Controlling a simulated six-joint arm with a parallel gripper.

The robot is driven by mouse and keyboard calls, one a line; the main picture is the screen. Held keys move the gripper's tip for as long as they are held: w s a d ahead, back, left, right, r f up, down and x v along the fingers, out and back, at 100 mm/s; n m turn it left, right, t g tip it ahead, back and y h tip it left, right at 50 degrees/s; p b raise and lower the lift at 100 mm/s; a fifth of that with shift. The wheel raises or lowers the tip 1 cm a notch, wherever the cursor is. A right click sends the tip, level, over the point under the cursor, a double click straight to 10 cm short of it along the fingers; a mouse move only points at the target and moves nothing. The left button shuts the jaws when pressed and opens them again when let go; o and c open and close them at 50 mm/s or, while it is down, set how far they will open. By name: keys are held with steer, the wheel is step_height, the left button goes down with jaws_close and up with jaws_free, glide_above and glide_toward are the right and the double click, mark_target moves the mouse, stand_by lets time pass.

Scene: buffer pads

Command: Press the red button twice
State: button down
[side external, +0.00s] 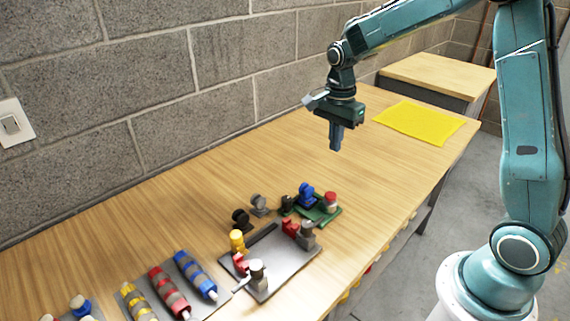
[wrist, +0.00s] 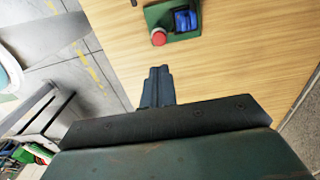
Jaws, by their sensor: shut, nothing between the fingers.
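The red button (side external: 330,197) sits at the right end of a small green base (side external: 318,215) on the wooden table. A blue switch (side external: 306,193) stands beside it on the same base. In the wrist view the red button (wrist: 158,38) and blue switch (wrist: 185,19) show near the top, beyond my fingertips. My gripper (side external: 335,146) is shut and empty, pointing down above the table, behind the green base in the side view and clear of the button. My closed fingers also show in the wrist view (wrist: 158,74).
A grey plate (side external: 272,258) with red, yellow and grey parts lies in front of the green base. Red, blue and yellow cylinders (side external: 170,290) lie at the front left. A yellow sheet (side external: 420,121) lies at the back right. The table's middle left is clear; a block wall runs behind.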

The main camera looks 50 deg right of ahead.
mark_target(330, 194)
step_height(330, 194, down, 14)
steer(key=shift+f, duration=0.1)
stand_by(0.9)
steer(key=shift+s, duration=0.1)
steer(key=shift+f, duration=0.9)
steer(key=shift+r, duration=0.15)
step_height(330, 194, up, 14)
stand_by(0.5)
